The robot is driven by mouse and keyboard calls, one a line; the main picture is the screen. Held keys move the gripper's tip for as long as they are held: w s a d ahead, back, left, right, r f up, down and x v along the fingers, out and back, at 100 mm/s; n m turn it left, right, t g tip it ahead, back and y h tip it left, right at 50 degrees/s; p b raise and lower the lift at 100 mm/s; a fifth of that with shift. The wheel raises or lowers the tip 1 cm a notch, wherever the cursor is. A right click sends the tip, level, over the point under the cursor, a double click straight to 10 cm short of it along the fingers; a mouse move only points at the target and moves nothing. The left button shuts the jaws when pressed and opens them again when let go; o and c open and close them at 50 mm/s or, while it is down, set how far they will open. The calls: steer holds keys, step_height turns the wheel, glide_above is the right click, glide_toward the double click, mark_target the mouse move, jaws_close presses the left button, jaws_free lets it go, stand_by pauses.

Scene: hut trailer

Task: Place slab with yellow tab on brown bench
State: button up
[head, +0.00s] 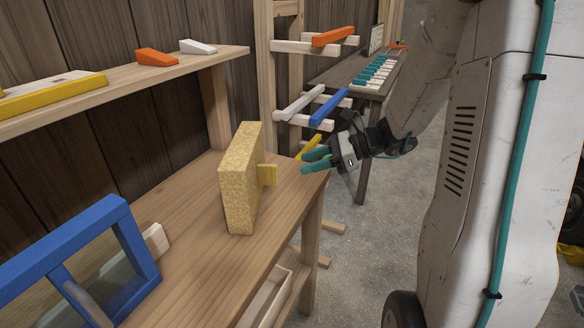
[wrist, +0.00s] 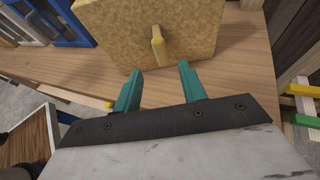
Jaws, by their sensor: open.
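The slab (head: 238,185), speckled yellow like pressed board, stands upright on the brown bench (head: 190,215) near its right end. Its yellow tab (head: 267,174) sticks out toward the right side. My gripper (head: 315,160) is open and empty, with teal fingers, to the right of the tab at the bench's end and apart from it. In the wrist view the slab (wrist: 150,30) stands ahead on the bench (wrist: 245,60). The tab (wrist: 158,46) lies a little beyond and between the open fingertips (wrist: 160,70).
A blue frame (head: 85,260) stands on the bench at the front left. A shelf (head: 120,90) above holds orange and white wedges and a yellow-edged piece. A rack (head: 305,100) with coloured bars stands behind my gripper.

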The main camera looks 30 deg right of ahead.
steer(key=s+a+r+n+g+h, duration=0.25)
steer(key=s+a+n+g, duration=0.2)
steer(key=s+n, duration=0.25)
steer(key=s+a+r+n+g+h, duration=0.2)
steer(key=s+a+r+n+g, duration=0.1)
steer(key=s+a+n, duration=0.4)
steer(key=s+d+r+n+t+h, duration=0.1)
steer(key=s+d+r+n+h, duration=0.1)
steer(key=s+n+h, duration=0.5)
steer(key=shift+s+d+r+n+t, duration=0.15)
steer(key=shift+s+d+n+t, duration=0.3)
steer(key=shift+s+n, duration=1.5)
steer(key=shift+s+d+m, duration=0.1)
steer(key=shift+s+m, duration=0.1)
steer(key=shift+m, duration=0.05)
